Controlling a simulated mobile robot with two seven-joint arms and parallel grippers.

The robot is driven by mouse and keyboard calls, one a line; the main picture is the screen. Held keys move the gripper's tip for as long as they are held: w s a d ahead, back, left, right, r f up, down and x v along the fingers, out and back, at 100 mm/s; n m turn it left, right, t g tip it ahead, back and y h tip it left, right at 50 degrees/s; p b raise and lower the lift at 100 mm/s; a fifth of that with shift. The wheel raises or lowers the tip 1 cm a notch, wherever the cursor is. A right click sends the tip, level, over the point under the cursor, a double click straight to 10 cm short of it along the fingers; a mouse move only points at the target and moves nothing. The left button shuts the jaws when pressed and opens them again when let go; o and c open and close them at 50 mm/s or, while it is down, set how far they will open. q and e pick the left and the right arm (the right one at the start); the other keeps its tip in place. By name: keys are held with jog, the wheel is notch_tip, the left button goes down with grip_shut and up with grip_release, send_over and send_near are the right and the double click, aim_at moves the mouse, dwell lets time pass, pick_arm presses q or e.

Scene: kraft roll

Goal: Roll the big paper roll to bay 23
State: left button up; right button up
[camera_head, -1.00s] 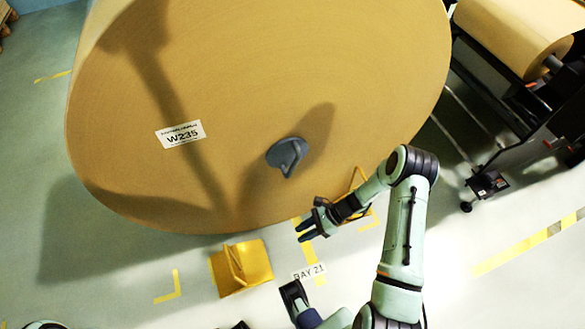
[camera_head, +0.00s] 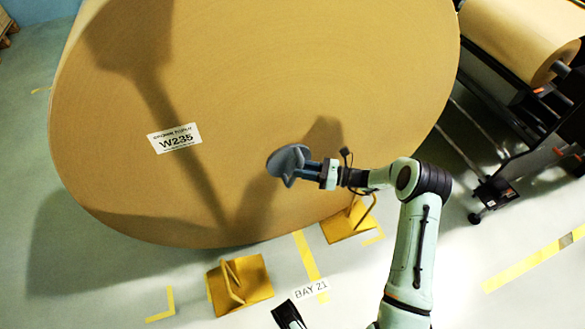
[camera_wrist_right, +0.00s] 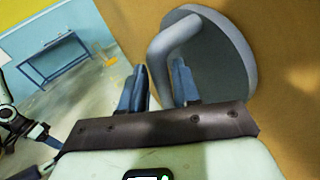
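The big brown paper roll (camera_head: 330,70) stands on its curved side, its flat end facing me, with a white W235 label (camera_head: 174,138). A grey round plug with a bent handle (camera_head: 287,160) sits at the centre of that end; it fills the top of the right wrist view (camera_wrist_right: 215,55). My right gripper (camera_head: 306,172) is at the plug. Its two fingers are apart, with the handle appearing between them; I see no closed grip. A dark part at the bottom edge looks like my left gripper (camera_head: 288,315), mostly cut off, fingers unclear.
Two yellow chocks with handles (camera_head: 240,283) (camera_head: 350,222) are on the floor by the roll's near lower edge. A BAY 21 floor label (camera_head: 311,289) lies beside a yellow line (camera_head: 307,257). A dark rack holding another roll (camera_head: 520,35) stands at right. Floor at lower right is open.

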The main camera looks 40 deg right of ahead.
jog(key=x, duration=0.3)
jog(key=shift+w+a, duration=0.2)
grip_shut()
jog(key=shift+f, duration=0.1)
dwell(1.2)
